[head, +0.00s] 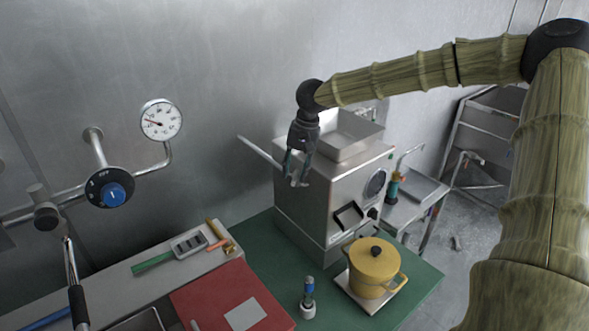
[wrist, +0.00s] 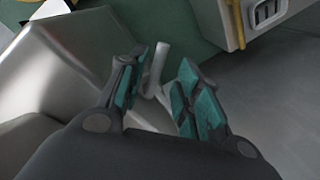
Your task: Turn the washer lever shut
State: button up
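A grey metal lever (wrist: 159,65) with a bent end shows between my fingers in the wrist view. My gripper (wrist: 157,100) is open around it, with teal finger pads apart; the bar is nearer the left finger and I cannot tell if it touches. In the head view my gripper (head: 297,180) points down in front of the steel machine (head: 335,195). A straight silver bar (head: 258,152) sticks out to the left of that machine; I cannot tell whether it is the same part. None of these is labelled as a washer lever.
The machine stands on a green tabletop (head: 415,275) beside a yellow pot (head: 373,268) and a small blue-topped tool (head: 308,298). A gauge (head: 160,119) and blue knob (head: 114,195) are on wall pipes. A red board (head: 215,295) lies lower left.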

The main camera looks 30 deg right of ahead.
jog(key=shift+s+a+f, duration=0.1)
jog(key=shift+a+f, duration=0.15)
jog(key=shift+f, duration=0.5)
jog(key=shift+s+d+r, duration=0.1)
jog(key=shift+s+d, duration=0.1)
jog(key=shift+c, duration=0.9)
jog(key=shift+s, duration=0.15)
jog(key=c, duration=0.3)
grip_shut()
jog(key=shift+a, duration=0.1)
